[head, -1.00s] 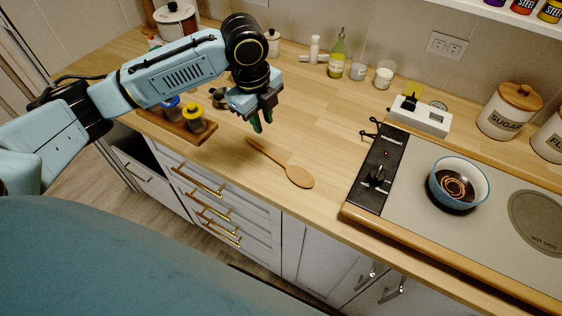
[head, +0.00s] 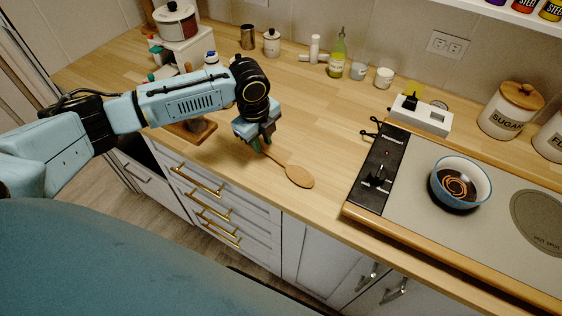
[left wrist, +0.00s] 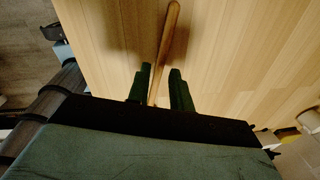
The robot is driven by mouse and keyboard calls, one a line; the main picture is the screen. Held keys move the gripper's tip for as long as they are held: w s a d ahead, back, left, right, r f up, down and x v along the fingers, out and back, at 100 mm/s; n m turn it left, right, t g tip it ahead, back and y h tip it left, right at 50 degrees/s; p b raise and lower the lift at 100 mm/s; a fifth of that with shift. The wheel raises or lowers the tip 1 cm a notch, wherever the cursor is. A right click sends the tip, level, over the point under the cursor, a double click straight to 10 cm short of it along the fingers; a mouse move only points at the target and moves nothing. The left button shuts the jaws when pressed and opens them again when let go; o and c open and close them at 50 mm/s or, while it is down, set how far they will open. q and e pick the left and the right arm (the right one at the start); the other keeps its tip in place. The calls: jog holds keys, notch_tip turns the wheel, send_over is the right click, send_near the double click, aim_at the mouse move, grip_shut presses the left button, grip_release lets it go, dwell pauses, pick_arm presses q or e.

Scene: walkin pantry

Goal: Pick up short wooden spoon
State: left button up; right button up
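The short wooden spoon (head: 298,175) lies on the wooden counter, its bowl toward the lower right in the head view. My left gripper (head: 261,146) is down over the handle end, fingers pointing at the counter. In the left wrist view the spoon's handle (left wrist: 168,40) runs between the two dark green fingers of the gripper (left wrist: 160,85). The fingers are apart, with a gap beside the handle, so the gripper is open. The spoon's bowl is outside the wrist view. My right gripper is not in view.
A stove (head: 408,200) with a blue bowl (head: 460,184) stands to the right. A wooden rack (head: 190,130) is partly hidden behind my left arm. Bottles and jars line the wall at the back. The counter between spoon and stove is clear.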

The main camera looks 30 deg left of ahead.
pick_arm(q)
jog(key=shift+w+f, duration=0.15)
jog(key=shift+f, duration=0.8)
jog(key=shift+c, duration=0.3)
grip_shut()
jog(key=shift+r, duration=0.15)
